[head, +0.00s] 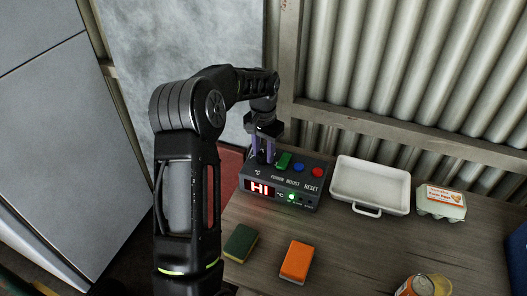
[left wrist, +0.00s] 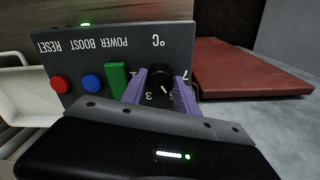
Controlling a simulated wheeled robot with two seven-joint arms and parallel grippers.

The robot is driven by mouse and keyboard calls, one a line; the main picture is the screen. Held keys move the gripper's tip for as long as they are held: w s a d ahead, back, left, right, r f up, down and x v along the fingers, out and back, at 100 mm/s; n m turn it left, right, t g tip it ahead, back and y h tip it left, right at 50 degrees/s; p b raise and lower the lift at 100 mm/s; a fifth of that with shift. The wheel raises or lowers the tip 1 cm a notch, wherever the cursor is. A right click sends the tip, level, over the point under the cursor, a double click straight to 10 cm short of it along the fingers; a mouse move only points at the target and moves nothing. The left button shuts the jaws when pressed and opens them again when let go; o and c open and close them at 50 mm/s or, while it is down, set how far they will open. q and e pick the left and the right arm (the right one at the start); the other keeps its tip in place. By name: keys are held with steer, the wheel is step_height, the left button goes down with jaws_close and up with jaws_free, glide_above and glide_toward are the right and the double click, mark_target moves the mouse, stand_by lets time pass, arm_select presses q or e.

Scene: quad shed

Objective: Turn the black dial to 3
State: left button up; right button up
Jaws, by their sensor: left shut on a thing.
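In the head view the fingers mostly hide the dial. The box's red display (head: 260,187) reads HI. My right gripper is not in view.
Beside the dial are a green power switch (head: 283,160), a blue boost button (head: 298,167) and a red reset button (head: 317,172). A white tray (head: 371,184), an egg carton (head: 441,203), two sponges (head: 297,261) and a can (head: 416,286) stand on the wooden bench (head: 360,245).

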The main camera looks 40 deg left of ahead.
mark_target(264, 154)
arm_select(q)
steer(key=shift+m, duration=0.4)
jaws_close()
steer(key=m, duration=1.1)
stand_by(0.4)
steer(key=o, duration=1.3)
jaws_free()
steer(key=shift+c, duration=0.2)
steer(key=shift+r+b, duration=0.15)
steer(key=shift+b, duration=0.15)
step_height(264, 154, up, 8)
steer(key=shift+f+b, duration=0.2)
steer(key=shift+b, duration=0.25)
